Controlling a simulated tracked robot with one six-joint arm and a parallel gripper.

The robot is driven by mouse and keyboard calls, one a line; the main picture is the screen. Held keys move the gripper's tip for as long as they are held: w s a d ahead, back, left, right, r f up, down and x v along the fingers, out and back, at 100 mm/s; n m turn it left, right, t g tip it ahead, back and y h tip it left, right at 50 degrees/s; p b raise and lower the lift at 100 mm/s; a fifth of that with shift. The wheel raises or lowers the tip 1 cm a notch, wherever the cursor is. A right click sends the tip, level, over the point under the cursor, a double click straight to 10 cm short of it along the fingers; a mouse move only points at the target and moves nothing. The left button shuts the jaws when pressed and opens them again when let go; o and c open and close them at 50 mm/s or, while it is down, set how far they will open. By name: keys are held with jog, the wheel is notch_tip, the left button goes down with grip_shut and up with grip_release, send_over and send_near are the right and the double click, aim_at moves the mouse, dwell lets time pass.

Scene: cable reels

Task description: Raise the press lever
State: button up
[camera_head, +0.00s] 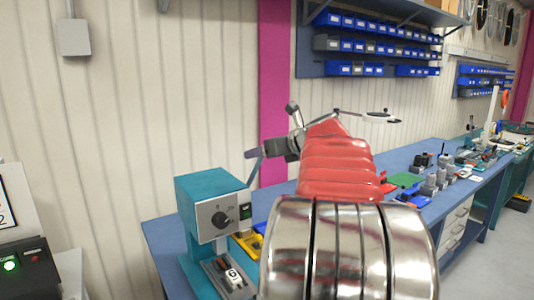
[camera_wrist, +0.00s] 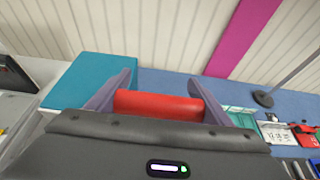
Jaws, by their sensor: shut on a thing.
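The press (camera_head: 204,188) is a teal block with a grey front panel and a black knob, standing at the near left end of the blue bench. Its thin grey lever arm (camera_head: 255,170) slants up from the right side of the block to my gripper (camera_head: 264,154). In the wrist view, a red cylindrical handle (camera_wrist: 158,105) lies crosswise between the two fingers of my gripper (camera_wrist: 160,84), which is shut on it. The teal press top (camera_wrist: 92,78) shows behind the left finger. The red handle is hidden in the head view.
The blue bench (camera_head: 155,233) runs along the wall to the right, with small parts and a green board (camera_head: 405,180) on it. Blue bins (camera_head: 350,43) hang on the wall above. A panel with a green light (camera_head: 20,268) stands at the left.

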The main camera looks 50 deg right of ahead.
jog(key=shift+w+f, duration=0.1)
jog(key=shift+f, duration=0.45)
jog(key=o, duration=1.1)
jog(key=shift+o, duration=0.9)
jog(key=shift+w, duration=0.15)
jog(key=shift+o, duration=1.2)
jog(key=shift+r, duration=0.15)
jog(key=shift+r, duration=0.15)
jog(key=v, duration=1.4)
